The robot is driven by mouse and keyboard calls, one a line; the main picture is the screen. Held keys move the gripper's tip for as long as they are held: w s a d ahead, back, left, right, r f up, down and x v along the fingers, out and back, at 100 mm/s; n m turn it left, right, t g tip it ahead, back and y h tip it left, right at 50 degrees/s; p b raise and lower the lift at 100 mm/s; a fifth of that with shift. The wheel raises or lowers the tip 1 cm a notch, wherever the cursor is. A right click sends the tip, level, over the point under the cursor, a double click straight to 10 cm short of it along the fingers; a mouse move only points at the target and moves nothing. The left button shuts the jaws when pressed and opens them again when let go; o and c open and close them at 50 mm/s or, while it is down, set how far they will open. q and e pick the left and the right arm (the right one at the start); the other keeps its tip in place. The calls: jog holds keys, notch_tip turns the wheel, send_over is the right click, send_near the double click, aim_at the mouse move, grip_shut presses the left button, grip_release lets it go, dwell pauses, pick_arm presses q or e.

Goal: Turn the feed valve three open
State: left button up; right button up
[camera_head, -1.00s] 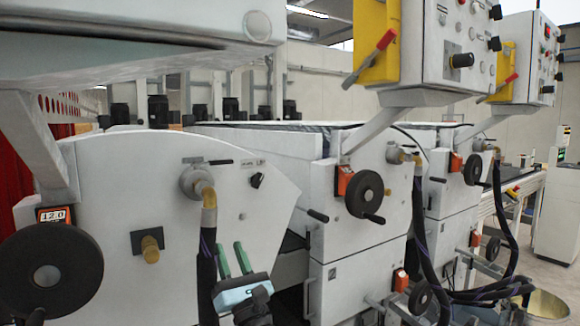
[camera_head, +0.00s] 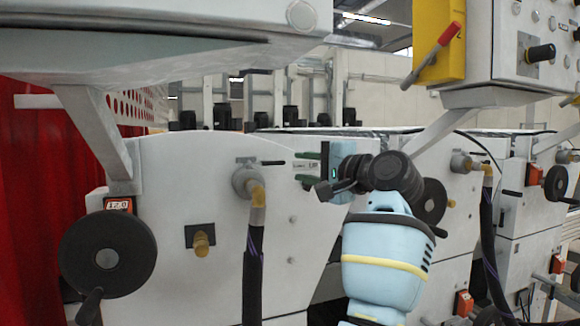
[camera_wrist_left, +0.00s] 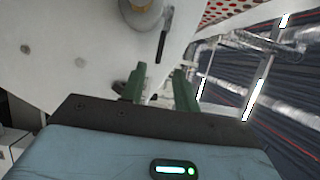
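The nearest valve (camera_head: 245,179) is a round grey fitting with a brass elbow and dark hose on the white coater panel. Its black lever (camera_head: 272,162) points right, roughly level. In the left wrist view, this valve (camera_wrist_left: 145,12) is at the top, with its lever (camera_wrist_left: 165,38) ahead of the fingers. My left gripper (camera_head: 304,167) is right of the lever, its green fingers apart and pointing at it. The fingers (camera_wrist_left: 160,78) are open and empty, apart from the lever. A similar valve (camera_head: 462,162) is farther right. I cannot read which number each has. My right gripper is not in view.
A black handwheel (camera_head: 108,254) and a brass knob (camera_head: 201,243) are on the same panel. A yellow-sided control box (camera_head: 437,42) hangs at upper right. A second handwheel (camera_head: 432,203) is partly behind my arm. A red curtain (camera_head: 38,190) is at far left.

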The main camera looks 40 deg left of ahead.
aim_at(277, 164)
pick_arm(q)
jog(key=a, duration=0.2)
jog(key=a+p, duration=0.1)
jog(key=a, duration=0.4)
jog(key=shift+w+r+p, duration=0.15)
jog(key=shift+w+p, duration=0.1)
jog(key=shift+p, duration=0.15)
jog(key=shift+w+a, duration=0.1)
jog(key=shift+a, duration=0.4)
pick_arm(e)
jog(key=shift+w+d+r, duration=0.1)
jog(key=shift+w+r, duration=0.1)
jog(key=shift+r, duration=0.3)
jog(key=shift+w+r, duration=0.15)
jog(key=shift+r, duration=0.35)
pick_arm(q)
jog(key=shift+f, duration=0.2)
jog(key=c, duration=0.7)
grip_shut()
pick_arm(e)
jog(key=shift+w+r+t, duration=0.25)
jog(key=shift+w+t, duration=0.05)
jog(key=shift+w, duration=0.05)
